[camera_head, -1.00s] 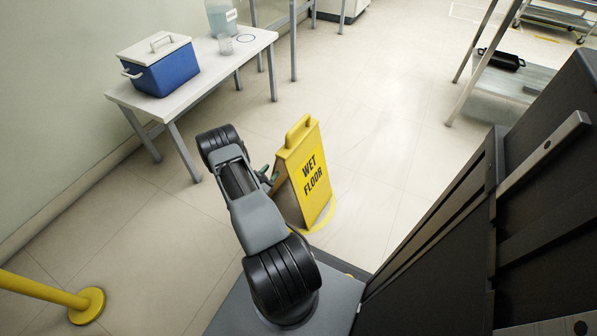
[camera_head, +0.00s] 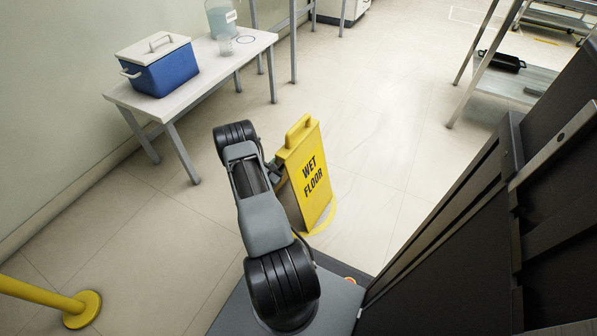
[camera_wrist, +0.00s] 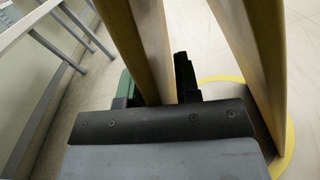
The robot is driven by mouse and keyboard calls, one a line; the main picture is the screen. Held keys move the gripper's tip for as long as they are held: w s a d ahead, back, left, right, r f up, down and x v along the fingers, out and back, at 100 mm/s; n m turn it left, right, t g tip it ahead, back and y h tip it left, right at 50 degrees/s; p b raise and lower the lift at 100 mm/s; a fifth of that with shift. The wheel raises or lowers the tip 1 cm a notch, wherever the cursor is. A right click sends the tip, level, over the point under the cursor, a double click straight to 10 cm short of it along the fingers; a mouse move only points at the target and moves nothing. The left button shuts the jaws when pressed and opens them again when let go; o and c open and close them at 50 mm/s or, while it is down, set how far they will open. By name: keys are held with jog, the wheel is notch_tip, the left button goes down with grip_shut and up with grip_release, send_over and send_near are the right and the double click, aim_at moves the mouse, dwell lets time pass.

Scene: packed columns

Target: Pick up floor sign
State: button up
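The yellow floor sign (camera_head: 308,178) stands upright on the floor, with "WET FLOOR" on its face and a handle on top. My gripper (camera_wrist: 155,70) is beside its left side, mostly hidden behind my arm in the head view. In the wrist view, one of the sign's two panels (camera_wrist: 150,45) passes between my gripper's fingers. The green-padded finger is left of this panel and the dark finger is right of it. The fingers are apart, with a small gap on the green side. The sign's other panel (camera_wrist: 252,50) is farther right, outside the fingers.
A white table (camera_head: 185,75) with a blue cooler (camera_head: 160,68) stands at the upper left. A yellow post base (camera_head: 82,309) is at the lower left. A dark rack (camera_head: 500,220) stands close on the right. The floor beyond the sign is clear.

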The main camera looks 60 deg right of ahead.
grip_shut()
dwell(1.0)
jog(key=shift+r, duration=0.1)
